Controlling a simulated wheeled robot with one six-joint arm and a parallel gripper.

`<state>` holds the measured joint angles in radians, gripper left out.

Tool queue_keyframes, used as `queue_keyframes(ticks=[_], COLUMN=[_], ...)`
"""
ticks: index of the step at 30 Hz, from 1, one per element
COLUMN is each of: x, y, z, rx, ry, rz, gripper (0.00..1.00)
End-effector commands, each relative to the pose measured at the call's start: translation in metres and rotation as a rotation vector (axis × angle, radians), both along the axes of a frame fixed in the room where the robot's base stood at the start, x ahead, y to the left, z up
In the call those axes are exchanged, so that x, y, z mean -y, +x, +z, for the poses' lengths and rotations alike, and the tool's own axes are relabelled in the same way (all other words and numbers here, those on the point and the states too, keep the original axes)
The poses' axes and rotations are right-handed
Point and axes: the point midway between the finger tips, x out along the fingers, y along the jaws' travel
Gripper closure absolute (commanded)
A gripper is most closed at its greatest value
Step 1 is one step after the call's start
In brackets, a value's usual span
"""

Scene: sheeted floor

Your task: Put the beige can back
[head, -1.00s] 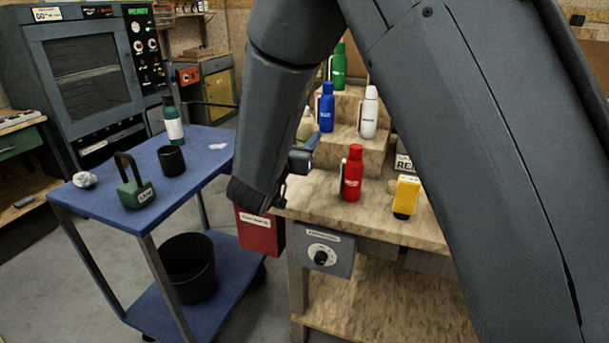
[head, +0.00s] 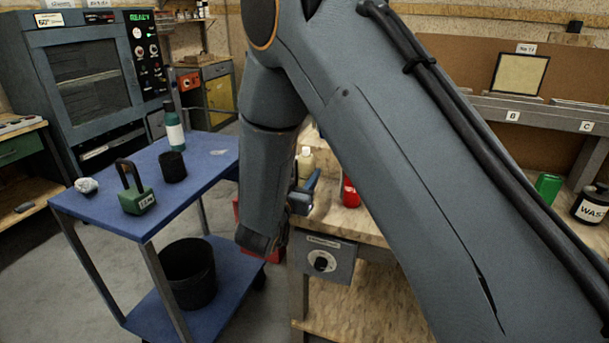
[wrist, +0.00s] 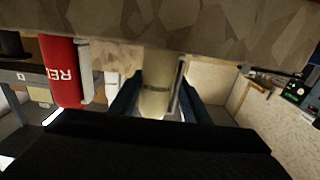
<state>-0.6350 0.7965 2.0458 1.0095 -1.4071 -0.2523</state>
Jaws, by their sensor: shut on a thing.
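The beige can (wrist: 157,88) stands between the two blue fingers of my gripper (wrist: 160,100) in the wrist view, which looks upside down. My gripper is shut on it. In the head view the beige can (head: 306,160) shows only in part beside my arm, just above a blue finger of my gripper (head: 305,188). The can looks upright at the bench (head: 325,222). I cannot tell whether its base touches the bench top.
A red bottle (wrist: 60,72) stands close beside my gripper; a sliver of the red bottle (head: 349,193) shows past my arm. A blue cart (head: 103,207) stands left, with a green padlock-shaped weight (head: 137,197) and a black cup (head: 172,167). My arm hides most of the bench.

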Motion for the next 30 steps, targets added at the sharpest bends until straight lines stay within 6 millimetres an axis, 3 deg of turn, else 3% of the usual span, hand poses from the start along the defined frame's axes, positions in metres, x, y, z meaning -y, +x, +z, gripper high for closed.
queue_keyframes(ticks=[3,4,7,19,23,30], x=[0.0,0.0,0.0,-0.001,-0.009,-0.026], y=[0.0,0.0,0.0,-0.003,-0.02,-0.066], z=[-0.003,-0.003,-0.003,0.0,-0.001,-0.001], rx=[0.001,0.0,0.0,-0.001,-0.001,-0.001], ry=[0.0,0.0,0.0,-0.001,-0.001,-0.001], rz=[0.0,0.0,0.0,0.001,0.004,0.004], gripper=[0.65,0.55,0.39,0.38,0.38,0.38])
